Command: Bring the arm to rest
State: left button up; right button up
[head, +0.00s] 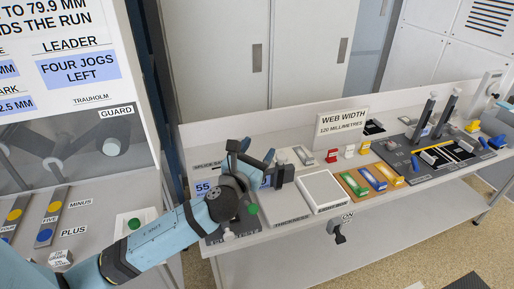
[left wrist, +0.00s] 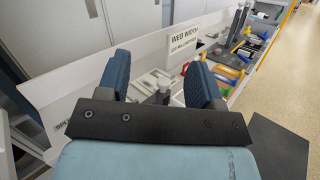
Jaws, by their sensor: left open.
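My left arm comes in from the lower left in the head view. Its gripper (head: 258,154) is above the left part of the bench, in front of the low back wall. In the left wrist view my left gripper (left wrist: 160,76) has its two blue fingers wide apart. I see nothing held between them; a small grey post (left wrist: 162,94) shows beyond the gap. The arm partly hides the bench's left end.
The bench holds a white box (head: 322,190), coloured blocks in a brown tray (head: 349,183), a "WEB WIDTH" sign (head: 342,122) and a dark plate with upright posts (head: 421,122). A guarded panel (head: 78,150) stands at left.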

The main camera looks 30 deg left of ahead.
dwell(0.5)
pick_arm(q)
jog(key=s+d+f+n+g+h+p, duration=0.1)
jog(key=s+d+f+n+g, duration=0.3)
jog(key=f+n, duration=0.45)
jog(key=s+d+f+n+g+h+p, duration=0.1)
jog(key=s+f+n+g+p, duration=0.1)
jog(key=s+f+n, duration=0.5)
jog(key=s+d+f+n+g+h, duration=0.1)
jog(key=s+d+f+n, duration=0.1)
jog(key=s+f+n, duration=0.4)
jog(key=s+d+f+n+g+h+p, duration=0.1)
jog(key=s+f+n, duration=0.5)
jog(key=n, duration=0.7)
jog(key=shift+d+f+g, duration=0.25)
jog(key=shift+d+g, duration=0.25)
jog(key=shift+d, duration=0.55)
